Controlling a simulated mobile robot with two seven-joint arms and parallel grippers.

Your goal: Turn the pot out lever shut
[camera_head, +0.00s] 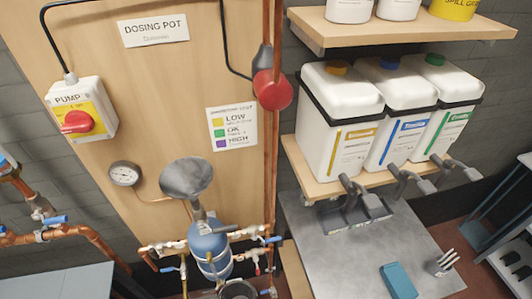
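The blue dosing pot (208,243) stands low in the middle, with a grey funnel (187,178) above it. Valves sit on the pipework on both sides of it. One blue lever (272,240) is on the right valve, and another blue lever (169,268) is on the lower left. A small red lever (257,269) hangs below the right side. I cannot read which lever is the pot out one, nor tell whether each valve is open or shut. Neither of my grippers is in view.
A pump switch (77,122) with a red knob and a gauge (124,174) are on the wooden board (130,75). A copper pipe (272,150) runs down right of it. A shelf of white containers (340,115) and a metal bench (345,260) stand at right. A dark bucket (238,290) is below the pot.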

